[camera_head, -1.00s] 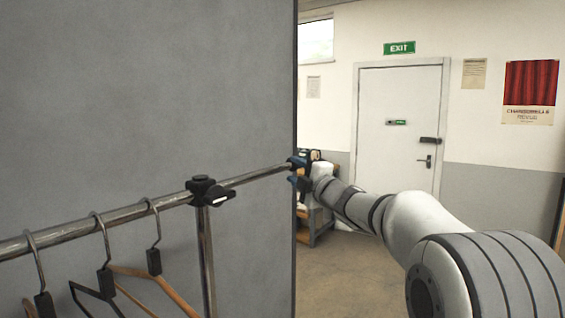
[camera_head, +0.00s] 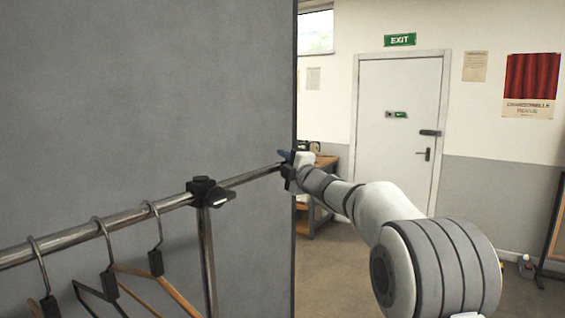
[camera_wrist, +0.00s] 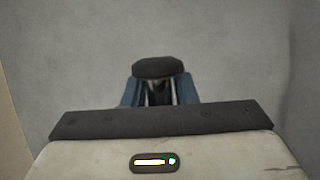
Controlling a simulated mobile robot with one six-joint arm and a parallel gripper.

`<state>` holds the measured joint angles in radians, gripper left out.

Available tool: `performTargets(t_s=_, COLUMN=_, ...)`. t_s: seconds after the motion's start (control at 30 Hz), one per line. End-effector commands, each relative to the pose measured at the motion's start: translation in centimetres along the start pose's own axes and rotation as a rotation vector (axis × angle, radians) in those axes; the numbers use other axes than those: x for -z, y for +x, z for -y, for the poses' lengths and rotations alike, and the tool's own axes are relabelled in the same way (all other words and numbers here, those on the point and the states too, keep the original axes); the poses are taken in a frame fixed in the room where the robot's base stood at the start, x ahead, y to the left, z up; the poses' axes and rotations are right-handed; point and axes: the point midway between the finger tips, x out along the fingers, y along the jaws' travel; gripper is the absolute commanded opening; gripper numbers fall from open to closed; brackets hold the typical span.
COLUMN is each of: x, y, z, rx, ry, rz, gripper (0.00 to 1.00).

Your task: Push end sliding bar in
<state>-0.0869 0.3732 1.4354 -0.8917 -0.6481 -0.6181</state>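The garment rail's end sliding bar (camera_head: 252,175) is a thin metal tube. It comes out of the thicker rail at a black clamp with a lever (camera_head: 207,192) and runs right to my gripper (camera_head: 287,165). In the wrist view, my gripper's blue fingers (camera_wrist: 159,92) sit close on both sides of the bar's end. A black rounded end cap (camera_wrist: 158,67) shows between and just beyond them. The fingers look shut on the bar end, though the contact is partly hidden. A short length of thin bar shows between clamp and gripper.
Several hangers (camera_head: 108,284) hang on the thick rail (camera_head: 80,233) at the left. A large grey panel (camera_head: 150,90) stands close behind the rail. A wooden workbench (camera_head: 325,165) is behind my gripper, with a white door (camera_head: 398,140) further back. Floor at right is open.

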Motion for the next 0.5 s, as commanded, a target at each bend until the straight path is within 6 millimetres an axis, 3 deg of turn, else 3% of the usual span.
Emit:
performTargets(t_s=0.27, x=-0.04, y=-0.01, z=0.06, rx=0.001, ry=0.001, rz=0.001, gripper=0.0)
performTargets(t_s=0.5, x=-0.05, y=-0.01, z=0.07, rx=0.001, ry=0.001, rz=0.002, gripper=0.0)
